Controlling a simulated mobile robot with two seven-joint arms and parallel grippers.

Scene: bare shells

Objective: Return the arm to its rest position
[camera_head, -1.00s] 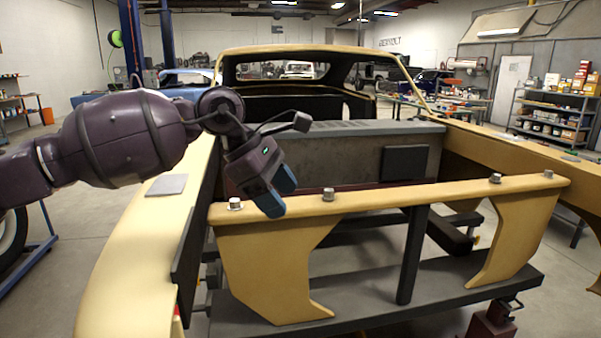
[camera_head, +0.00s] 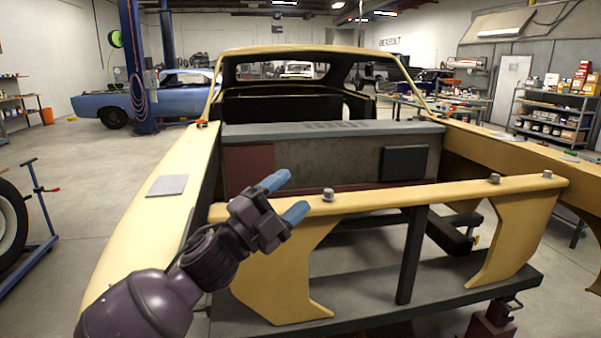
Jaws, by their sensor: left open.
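My left gripper (camera_head: 287,196) is in the lower middle-left of the head view, with its arm coming up from the bottom left. Its two blue fingertips are apart with nothing between them. It is in front of the left part of the tan front crossbar (camera_head: 400,195) of the car shell. Whether it touches the bar I cannot tell. My right gripper is not in view.
The tan car shell has a left fender (camera_head: 140,235) and a right fender (camera_head: 520,155) around an empty engine bay. Bolts (camera_head: 328,194) stand on the crossbar. A grey pad (camera_head: 167,185) lies on the left fender. A wheel stand (camera_head: 42,215) is at far left.

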